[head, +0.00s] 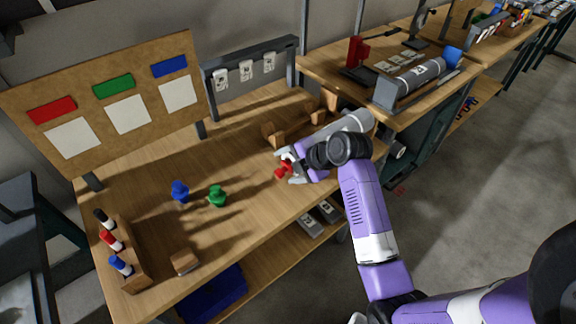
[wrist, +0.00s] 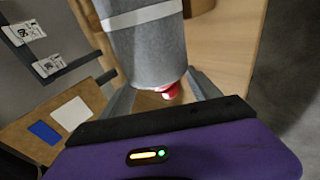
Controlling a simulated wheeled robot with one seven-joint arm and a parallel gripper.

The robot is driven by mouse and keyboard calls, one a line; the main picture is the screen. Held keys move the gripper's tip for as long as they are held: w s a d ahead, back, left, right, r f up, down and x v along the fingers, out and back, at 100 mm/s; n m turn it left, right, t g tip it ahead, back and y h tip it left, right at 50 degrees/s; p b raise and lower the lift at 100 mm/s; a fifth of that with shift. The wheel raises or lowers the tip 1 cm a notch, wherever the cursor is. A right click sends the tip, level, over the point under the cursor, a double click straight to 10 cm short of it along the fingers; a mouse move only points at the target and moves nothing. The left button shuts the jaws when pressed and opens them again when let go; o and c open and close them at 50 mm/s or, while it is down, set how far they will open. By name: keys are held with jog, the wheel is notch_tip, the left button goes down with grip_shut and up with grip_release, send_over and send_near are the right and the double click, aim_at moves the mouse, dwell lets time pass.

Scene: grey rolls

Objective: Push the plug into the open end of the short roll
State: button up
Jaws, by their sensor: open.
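A grey roll (head: 352,123) with a pale band lies on wooden cradles at the bench's right side. It fills the upper middle of the wrist view (wrist: 148,55). A red plug (head: 282,173) shows at my gripper's left side in the head view. In the wrist view the red plug (wrist: 172,91) shows at the roll's near end, partly hidden; I cannot tell whether it is inside the roll or only beside it. My gripper (head: 287,168) is open, its fingers apart on either side of the roll's end and the plug. The roll's open end is hidden.
A blue plug (head: 180,191) and a green plug (head: 217,196) stand on the bench left of my gripper. Wooden cradles (head: 273,134) stand behind it. A marker rack (head: 127,258) and a wooden block (head: 185,262) are at front left. The bench's middle is clear.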

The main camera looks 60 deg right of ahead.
jog(key=v, duration=0.7)
jog(key=shift+s+r+b, duration=0.2)
jog(key=shift+b, duration=0.15)
